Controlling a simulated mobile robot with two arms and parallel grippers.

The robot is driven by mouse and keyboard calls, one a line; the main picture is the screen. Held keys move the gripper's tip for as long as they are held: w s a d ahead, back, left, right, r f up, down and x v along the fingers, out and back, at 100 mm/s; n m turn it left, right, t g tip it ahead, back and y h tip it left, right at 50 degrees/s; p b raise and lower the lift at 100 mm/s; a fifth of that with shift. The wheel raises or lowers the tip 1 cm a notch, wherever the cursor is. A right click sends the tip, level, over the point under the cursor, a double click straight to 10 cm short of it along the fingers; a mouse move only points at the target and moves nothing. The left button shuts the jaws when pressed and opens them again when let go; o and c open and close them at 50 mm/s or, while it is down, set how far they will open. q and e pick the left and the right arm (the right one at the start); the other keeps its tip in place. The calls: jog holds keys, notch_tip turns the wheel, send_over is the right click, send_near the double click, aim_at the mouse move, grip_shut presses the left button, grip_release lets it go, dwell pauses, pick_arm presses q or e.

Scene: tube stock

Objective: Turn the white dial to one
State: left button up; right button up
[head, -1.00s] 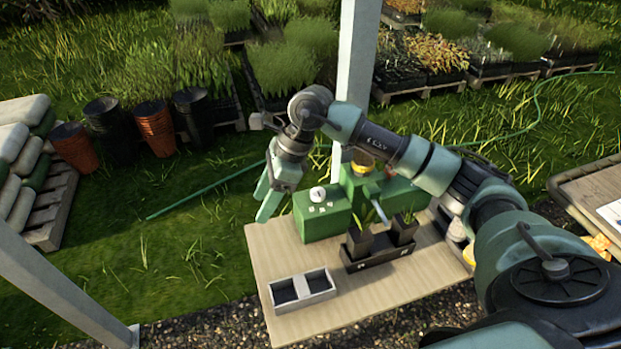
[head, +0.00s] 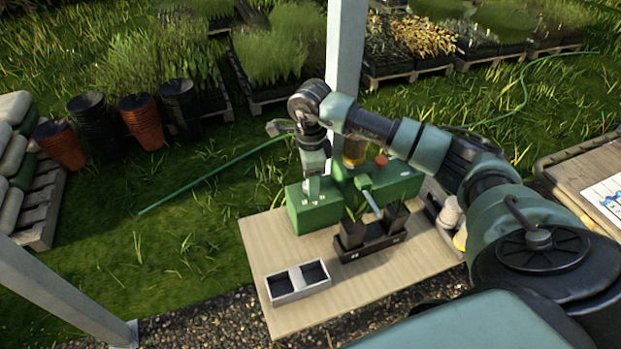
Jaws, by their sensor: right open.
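The green machine (head: 316,215) stands at the back of the wooden table. Its left box carried the white dial on top in the earlier view; now my right gripper (head: 314,192) covers that spot, so the dial and its pointing direction are hidden. My right gripper points down over the top of this box, its fingers at the dial's place. It is open; I cannot tell whether the fingers touch the dial. My left gripper is not in view.
A black tray (head: 371,247) with potted seedlings stands in front of the machine. A grey two-compartment tray (head: 298,292) lies near the table's (head: 262,250) front left. A metal post (head: 345,50) rises behind. A second table (head: 580,180) is at right.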

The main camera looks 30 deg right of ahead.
grip_shut()
jog(key=shift+m, duration=0.3)
jog(key=m+b, duration=0.2)
jog(key=m, duration=0.1)
jog(key=shift+f, duration=0.1)
jog(key=shift+m+b, duration=0.75)
jog(key=shift+m, duration=1.85)
grip_release()
jog(key=shift+a, duration=0.1)
